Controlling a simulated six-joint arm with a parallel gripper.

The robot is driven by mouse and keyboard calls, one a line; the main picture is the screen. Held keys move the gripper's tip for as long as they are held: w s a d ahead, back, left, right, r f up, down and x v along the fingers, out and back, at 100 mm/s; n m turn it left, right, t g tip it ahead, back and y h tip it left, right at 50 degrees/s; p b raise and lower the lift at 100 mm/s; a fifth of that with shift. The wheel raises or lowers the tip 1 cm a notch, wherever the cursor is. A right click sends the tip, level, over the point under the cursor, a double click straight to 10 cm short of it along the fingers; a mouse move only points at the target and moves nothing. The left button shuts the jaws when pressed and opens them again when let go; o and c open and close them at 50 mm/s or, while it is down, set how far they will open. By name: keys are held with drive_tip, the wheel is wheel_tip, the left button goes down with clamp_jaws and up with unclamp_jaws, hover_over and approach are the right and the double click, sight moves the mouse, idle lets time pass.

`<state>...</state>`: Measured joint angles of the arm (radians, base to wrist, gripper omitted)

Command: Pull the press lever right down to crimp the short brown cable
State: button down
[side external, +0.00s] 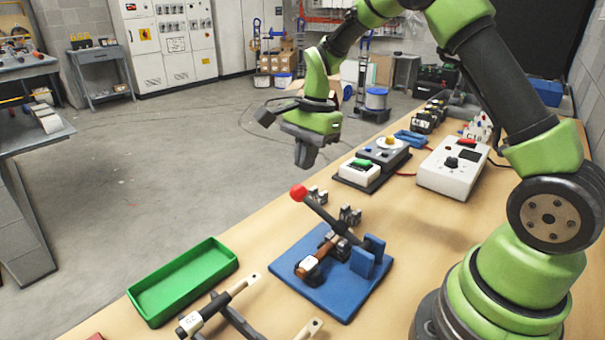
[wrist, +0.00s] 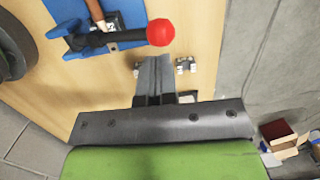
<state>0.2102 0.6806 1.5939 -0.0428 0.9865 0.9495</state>
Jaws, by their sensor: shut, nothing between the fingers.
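The press lever (side external: 327,217) is a dark bar with a red ball knob (side external: 298,192), tilted up from the press on a blue base plate (side external: 318,272). The knob also shows in the wrist view (wrist: 161,32). A short brown cable (side external: 309,264) lies at the press on the blue plate, partly hidden by the press parts. My gripper (side external: 306,158) is shut and empty. It is above and just beyond the red knob, apart from it. In the wrist view the shut fingers (wrist: 153,75) point toward the bench, close below the knob.
Small metal clips (side external: 350,214) stand behind the lever. A green-button box (side external: 361,172) and a white meter box (side external: 453,170) stand farther back.

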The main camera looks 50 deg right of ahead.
sight(301, 186)
drive_tip(key=shift+w+a+f, duration=0.1)
drive_tip(key=shift+a+f, duration=0.05)
drive_tip(key=shift+f, duration=0.8)
drive_tip(key=shift+a+f, duration=0.15)
drive_tip(key=shift+f, duration=0.75)
drive_tip(key=f, duration=0.1)
drive_tip(key=w+f, duration=0.1)
drive_tip(key=f, duration=0.1)
drive_tip(key=w+f, duration=0.1)
drive_tip(key=f, duration=0.1)
drive_tip(key=shift+w, duration=0.1)
drive_tip(key=shift+f, duration=0.45)
